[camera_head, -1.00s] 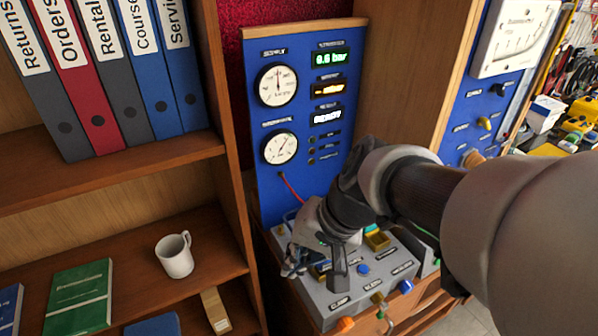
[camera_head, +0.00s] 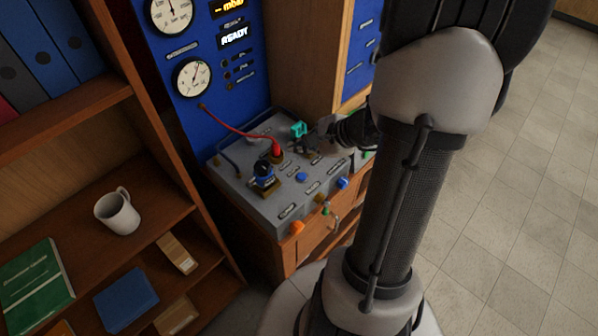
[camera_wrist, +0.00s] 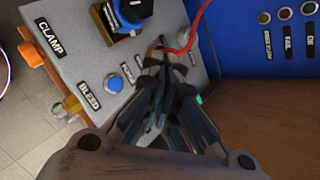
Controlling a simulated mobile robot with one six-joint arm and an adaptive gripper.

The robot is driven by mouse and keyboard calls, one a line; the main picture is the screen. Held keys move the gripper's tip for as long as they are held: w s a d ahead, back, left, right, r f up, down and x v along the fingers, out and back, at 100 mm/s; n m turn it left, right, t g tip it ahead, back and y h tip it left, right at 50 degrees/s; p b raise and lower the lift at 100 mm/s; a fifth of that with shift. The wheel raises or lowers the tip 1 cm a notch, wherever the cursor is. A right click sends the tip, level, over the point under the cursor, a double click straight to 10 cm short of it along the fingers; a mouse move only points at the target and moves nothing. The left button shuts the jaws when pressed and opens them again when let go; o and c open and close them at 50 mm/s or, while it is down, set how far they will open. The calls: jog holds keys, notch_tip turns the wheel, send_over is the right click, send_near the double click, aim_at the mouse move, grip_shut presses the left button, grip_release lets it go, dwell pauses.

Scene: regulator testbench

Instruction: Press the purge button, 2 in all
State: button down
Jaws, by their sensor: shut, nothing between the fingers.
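A round blue button (camera_head: 301,177), which I take for the purge button, sits on top of the grey bench box (camera_head: 236,188). In the wrist view the blue button (camera_wrist: 115,84) stands between the BLEED label and a partly legible label. My gripper (camera_head: 306,142) is shut and empty over the box's back right part. In the wrist view its fingertips (camera_wrist: 160,62) are together, right of the button and apart from it in the picture. The fingers cover part of the panel. Their height above it cannot be told.
A blue-topped regulator knob (camera_head: 264,172) and a red hose (camera_head: 240,132) stand near the gripper. An orange knob (camera_head: 297,227) and a blue knob (camera_head: 342,183) stick out in front. A teal part (camera_head: 299,129) is beside the gripper. Shelves with a mug (camera_head: 117,211) are left.

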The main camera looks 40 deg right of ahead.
jog(key=b, duration=0.7)
send_over(301, 178)
notch_tip(301, 178, down, 8)
jog(key=shift+f, duration=0.1)
jog(key=shift+f+b, duration=0.3)
jog(key=shift+f, duration=0.05)
jog(key=shift+f, duration=0.1)
dwell(0.9)
jog(key=shift+f+b, duration=0.3)
jog(key=shift+b, duration=0.3)
jog(key=shift+f+b, duration=0.45)
jog(key=shift+b, duration=0.1)
dwell(0.4)
jog(key=shift+r, duration=0.15)
dwell(0.3)
jog(key=shift+r+p, duration=0.6)
jog(key=shift+r, duration=0.2)
